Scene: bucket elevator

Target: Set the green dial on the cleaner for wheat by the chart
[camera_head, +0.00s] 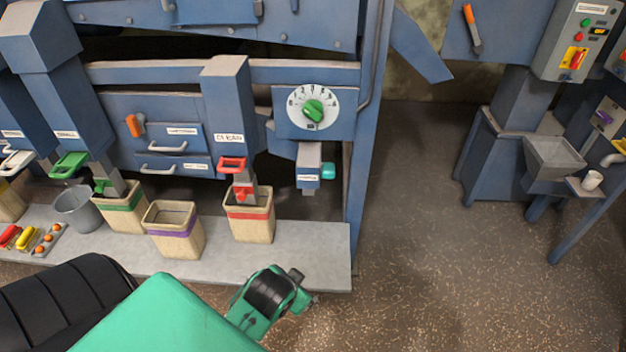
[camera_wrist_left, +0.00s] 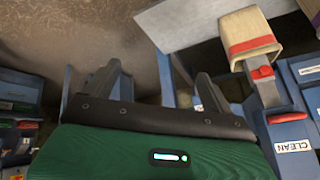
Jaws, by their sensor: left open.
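The green dial (camera_head: 313,111) sits at the middle of a white round scale plate with numbers, on a blue panel of the cleaner (camera_head: 281,122). Its knob is tilted, and the exact number it points at is too small to read. No chart can be made out. My left gripper (camera_head: 304,287) is below the dial, apart from it, past the front edge of the grey platform. In the left wrist view the two dark fingers (camera_wrist_left: 158,82) are spread, with nothing seen between them. I cannot make out the dial there. My right gripper is not in view.
The chute labelled CLEAN (camera_head: 230,110) stands left of the dial, over a red-banded sack (camera_head: 249,225). A spout with a teal knob (camera_head: 328,171) hangs below the dial. The grey platform (camera_head: 310,262) lies below. Open floor (camera_head: 420,230) is to the right.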

